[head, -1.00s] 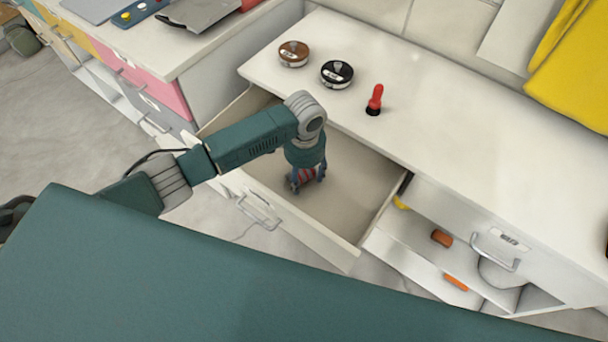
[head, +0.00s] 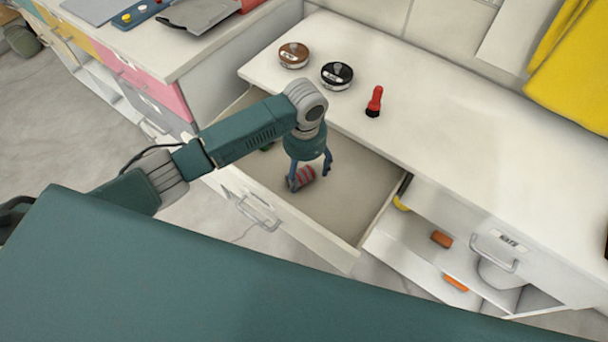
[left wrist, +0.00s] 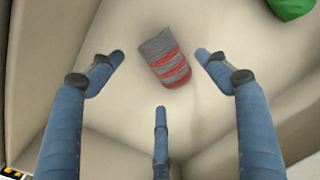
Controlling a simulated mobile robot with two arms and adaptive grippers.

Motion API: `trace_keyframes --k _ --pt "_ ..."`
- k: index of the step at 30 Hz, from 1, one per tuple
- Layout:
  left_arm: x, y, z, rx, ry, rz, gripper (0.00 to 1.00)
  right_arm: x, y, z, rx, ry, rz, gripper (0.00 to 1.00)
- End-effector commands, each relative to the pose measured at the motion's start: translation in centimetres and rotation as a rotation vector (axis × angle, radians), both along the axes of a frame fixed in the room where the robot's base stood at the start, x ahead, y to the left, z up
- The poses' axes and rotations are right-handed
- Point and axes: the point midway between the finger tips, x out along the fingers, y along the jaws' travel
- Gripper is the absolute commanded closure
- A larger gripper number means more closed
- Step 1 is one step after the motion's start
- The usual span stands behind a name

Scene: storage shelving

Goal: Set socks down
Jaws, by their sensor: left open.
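The socks (head: 304,177), a grey bundle with red stripes, lie on the floor of the open drawer (head: 352,205). They also show in the left wrist view (left wrist: 165,58), lying between and beyond the spread fingers. My left gripper (head: 310,176) is open above the socks, inside the drawer. In the left wrist view (left wrist: 160,82) its fingers are wide apart and do not touch the socks. My right gripper is not in view.
A green item (left wrist: 292,8) lies in the drawer near the socks. On the countertop (head: 450,130) stand a brown round tin (head: 293,55), a black round tin (head: 337,75) and a red brush-like item (head: 375,101). An open shelf with orange items (head: 441,239) is at the right.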

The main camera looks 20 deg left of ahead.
Motion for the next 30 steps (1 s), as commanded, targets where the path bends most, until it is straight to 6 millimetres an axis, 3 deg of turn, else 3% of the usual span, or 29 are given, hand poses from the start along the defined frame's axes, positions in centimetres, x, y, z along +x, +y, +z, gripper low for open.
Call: trace_keyframes --k 6,12,30 --pt "0.1 -0.1 5.0 -0.002 -0.004 -0.001 0.24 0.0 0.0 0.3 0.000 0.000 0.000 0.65" --pt "0.0 -0.1 7.6 -0.001 -0.001 0.001 0.24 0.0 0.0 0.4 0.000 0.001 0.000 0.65" --pt "-0.1 -0.1 8.2 -0.001 0.001 0.000 0.24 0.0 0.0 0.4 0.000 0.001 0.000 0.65"
